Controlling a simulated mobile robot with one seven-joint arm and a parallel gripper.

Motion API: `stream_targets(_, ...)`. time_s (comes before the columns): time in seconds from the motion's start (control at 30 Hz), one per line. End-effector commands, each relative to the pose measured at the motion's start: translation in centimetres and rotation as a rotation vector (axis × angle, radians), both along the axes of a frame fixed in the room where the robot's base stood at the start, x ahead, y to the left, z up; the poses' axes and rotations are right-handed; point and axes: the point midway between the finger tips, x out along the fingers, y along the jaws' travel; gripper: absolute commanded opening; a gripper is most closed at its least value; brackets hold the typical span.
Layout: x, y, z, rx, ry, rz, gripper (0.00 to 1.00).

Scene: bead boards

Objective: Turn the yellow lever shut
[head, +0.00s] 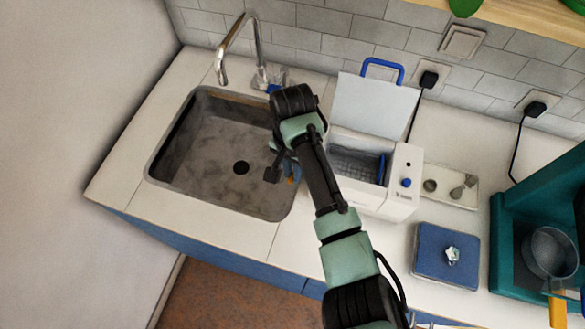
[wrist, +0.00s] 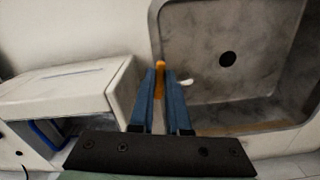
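The yellow lever (wrist: 160,66) shows in the wrist view as a small orange-yellow piece between the tips of my gripper's blue fingers, at the sink's edge. In the head view a bit of orange-yellow (head: 291,180) shows beside the arm at the sink's right rim; most of it is hidden. My gripper (wrist: 160,75) points down there, its fingers a little apart around the lever. I cannot tell whether both fingers press on it. The lever's base and its turn angle are hidden.
The steel sink (head: 205,157) is empty, with a tap (head: 250,45) behind it. A white box appliance (head: 404,175) with its lid up stands close to the right of the arm. A blue pad (head: 430,268) and a teal machine (head: 510,240) lie further right.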

Motion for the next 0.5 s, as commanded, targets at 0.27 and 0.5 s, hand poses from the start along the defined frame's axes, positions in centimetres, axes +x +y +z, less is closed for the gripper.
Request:
stream_targets(0.27, 0.01, 0.0, 0.03, 0.0, 0.0, 0.0, 0.0)
stream_targets(0.5, -0.22, -0.16, 0.25, 0.002, 0.003, 0.086, 0.0)
